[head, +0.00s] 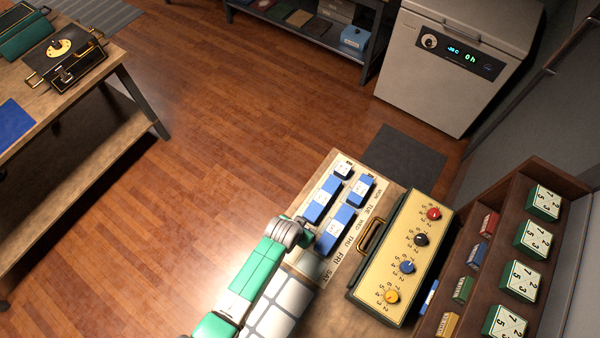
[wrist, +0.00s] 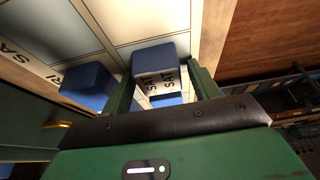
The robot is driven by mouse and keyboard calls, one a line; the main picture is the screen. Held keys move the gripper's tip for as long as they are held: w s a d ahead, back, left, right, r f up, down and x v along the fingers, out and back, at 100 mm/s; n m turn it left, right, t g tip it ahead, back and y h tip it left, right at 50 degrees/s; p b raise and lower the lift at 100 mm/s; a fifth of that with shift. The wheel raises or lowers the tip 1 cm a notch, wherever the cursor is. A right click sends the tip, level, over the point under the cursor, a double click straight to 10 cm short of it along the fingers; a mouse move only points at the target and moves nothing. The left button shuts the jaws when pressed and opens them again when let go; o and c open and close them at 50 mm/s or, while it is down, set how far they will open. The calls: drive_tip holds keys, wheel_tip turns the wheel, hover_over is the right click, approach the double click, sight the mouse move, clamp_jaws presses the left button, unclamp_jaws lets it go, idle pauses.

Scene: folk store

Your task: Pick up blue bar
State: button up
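Several blue bars with white labels lie on a pale board (head: 312,262) printed with day names. My gripper (head: 308,236) is at the lower end of the lower bar. In the wrist view my gripper (wrist: 164,88) has its green fingers apart, with a blue bar (wrist: 160,54) between or just beyond the tips; contact is unclear. Lettering there reads SAT. Another blue bar (wrist: 88,84) is left of the fingers.
A cream panel box with coloured knobs (head: 405,262) and a brass handle (head: 371,237) stands right of the board. A wooden rack (head: 505,215) with small boxes is at the right. A white appliance (head: 450,60) stands behind. Wooden floor is open at left.

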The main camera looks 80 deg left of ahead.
drive_tip(key=c, duration=0.8)
drive_tip(key=shift+r, duration=0.1)
